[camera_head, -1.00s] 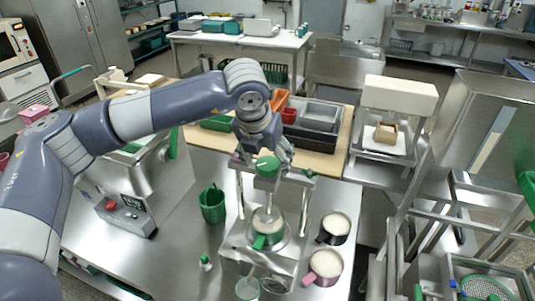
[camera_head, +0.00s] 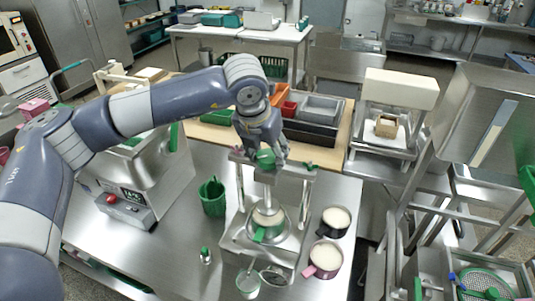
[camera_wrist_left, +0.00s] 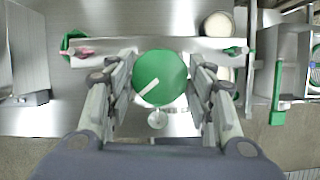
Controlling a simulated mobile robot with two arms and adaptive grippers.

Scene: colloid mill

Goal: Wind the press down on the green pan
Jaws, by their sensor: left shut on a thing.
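The press (camera_head: 232,190) is a metal frame with a crossbar and a central screw, standing on the steel table. Its round green knob (camera_head: 265,158) sits on top of the screw. My left gripper (camera_head: 263,152) comes from above and is shut on this knob. The wrist view shows the knob (camera_wrist_left: 162,70), with a white stripe, between the two fingers. The green pan (camera_head: 259,235) sits on the press base under the screw, its handle toward the front. The screw's lower end partly hides the pan's inside, and I cannot tell how hard it presses. My right gripper is out of view.
A black pan (camera_head: 333,221) and a pink pan (camera_head: 325,258) with pale contents stand right of the press. A green container (camera_head: 212,198) and a small bottle (camera_head: 206,256) stand left. A machine with a red button (camera_head: 125,205) is further left. Trays (camera_head: 318,108) lie behind.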

